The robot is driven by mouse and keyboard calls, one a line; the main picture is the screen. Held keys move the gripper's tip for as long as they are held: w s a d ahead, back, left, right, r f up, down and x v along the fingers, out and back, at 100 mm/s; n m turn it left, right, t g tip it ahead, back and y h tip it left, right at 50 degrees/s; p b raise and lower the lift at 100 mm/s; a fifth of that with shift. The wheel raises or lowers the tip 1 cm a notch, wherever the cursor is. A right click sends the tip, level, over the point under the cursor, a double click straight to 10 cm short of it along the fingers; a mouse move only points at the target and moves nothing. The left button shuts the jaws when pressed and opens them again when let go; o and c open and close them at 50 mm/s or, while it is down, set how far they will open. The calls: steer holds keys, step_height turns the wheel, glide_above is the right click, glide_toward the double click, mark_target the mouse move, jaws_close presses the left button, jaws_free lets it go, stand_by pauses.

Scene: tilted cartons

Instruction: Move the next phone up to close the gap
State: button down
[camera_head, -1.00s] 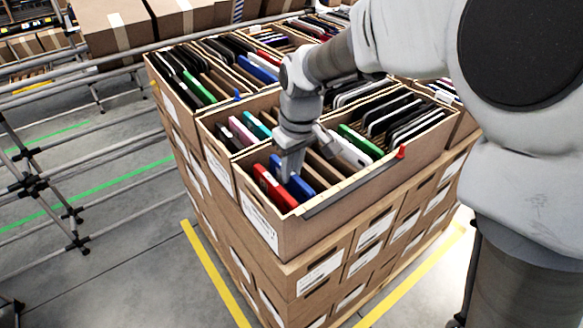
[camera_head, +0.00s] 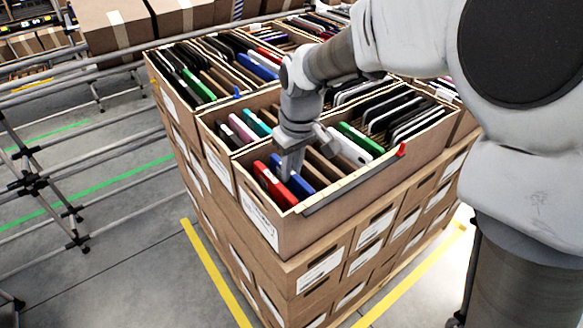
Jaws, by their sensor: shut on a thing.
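My gripper (camera_head: 291,172) reaches down into the front carton (camera_head: 330,215) and is shut on the blue phone (camera_head: 303,187); the fingertips are partly hidden. The blue phone stands tilted in the carton, right beside a red phone (camera_head: 274,187) at the carton's left end. To the right of my gripper are brown dividers, then a white phone (camera_head: 349,148) and a green phone (camera_head: 361,138), with several black phones (camera_head: 400,118) further right.
More cartons of tilted phones stand behind, one with pink (camera_head: 241,129) and teal (camera_head: 257,123) phones. Metal rails (camera_head: 90,135) run at the left. My arm fills the right side.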

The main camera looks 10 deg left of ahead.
steer(key=c, duration=0.8)
jaws_free()
steer(key=shift+o, duration=0.2)
step_height(320, 180, up, 17)
steer(key=s+d, duration=0.1)
steer(key=d, duration=0.1)
steer(key=shift+s+r+p, duration=0.15)
steer(key=shift+s+p, duration=0.25)
steer(key=shift+p, duration=0.05)
step_height(320, 180, up, 7)
steer(key=p, duration=0.6)
